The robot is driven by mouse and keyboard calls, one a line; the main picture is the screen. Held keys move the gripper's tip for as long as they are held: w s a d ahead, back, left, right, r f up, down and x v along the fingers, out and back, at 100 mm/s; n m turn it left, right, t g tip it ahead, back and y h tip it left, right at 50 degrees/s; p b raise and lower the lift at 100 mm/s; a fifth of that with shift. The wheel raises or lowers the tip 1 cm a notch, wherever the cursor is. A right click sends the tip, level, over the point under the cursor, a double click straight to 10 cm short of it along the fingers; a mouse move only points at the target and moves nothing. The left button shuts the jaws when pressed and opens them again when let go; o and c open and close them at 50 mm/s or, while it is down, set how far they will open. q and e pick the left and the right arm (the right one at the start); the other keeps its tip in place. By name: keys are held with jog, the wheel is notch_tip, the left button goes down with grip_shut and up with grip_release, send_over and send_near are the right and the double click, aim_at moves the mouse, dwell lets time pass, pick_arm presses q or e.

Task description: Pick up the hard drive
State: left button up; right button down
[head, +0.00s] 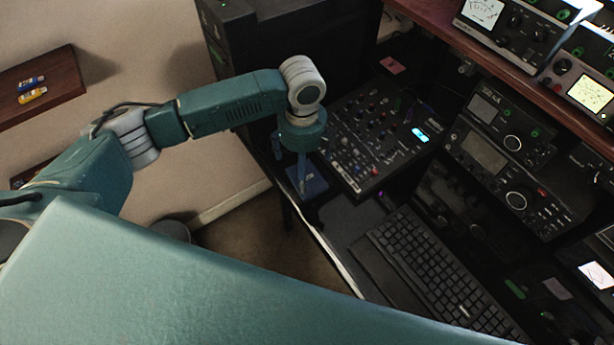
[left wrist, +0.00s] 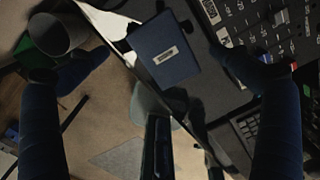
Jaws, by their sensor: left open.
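The hard drive is a flat dark blue box (head: 311,184) lying at the near left edge of the desk, below the mixer. In the left wrist view the hard drive (left wrist: 165,62) shows its blue face with a small white label. My left gripper (head: 301,178) points down over the drive and hides part of it in the head view. In the left wrist view its two fingers (left wrist: 160,60) are spread wide, one on each side of the drive, with gaps between. I cannot tell the exact height above it. My right gripper is in neither view.
The mixer (head: 375,135) is close behind the drive and a keyboard (head: 430,270) lies to its right. Radio gear (head: 505,165) stands further right under a wooden shelf (head: 470,42). A dark cabinet (head: 245,45) stands behind my left arm. Open floor (head: 275,235) lies left of the desk edge.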

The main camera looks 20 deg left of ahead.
aim_at(307, 180)
pick_arm(q)
jog(key=shift+w+f, duration=0.1)
jog(key=shift+f, duration=0.25)
jog(key=f, duration=0.1)
jog(key=f+p, duration=0.1)
jog(key=f, duration=0.2)
jog(key=shift+a+f, duration=0.2)
jog(key=shift+a, duration=0.05)
jog(key=shift+f, duration=0.2)
jog(key=shift+c, duration=1.3)
jog(key=c, duration=0.8)
jog(key=shift+c, duration=0.7)
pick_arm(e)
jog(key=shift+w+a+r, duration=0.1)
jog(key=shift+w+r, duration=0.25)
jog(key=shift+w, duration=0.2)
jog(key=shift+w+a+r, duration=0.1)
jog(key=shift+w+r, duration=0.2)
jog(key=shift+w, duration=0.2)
pick_arm(q)
jog(key=shift+r, duration=0.1)
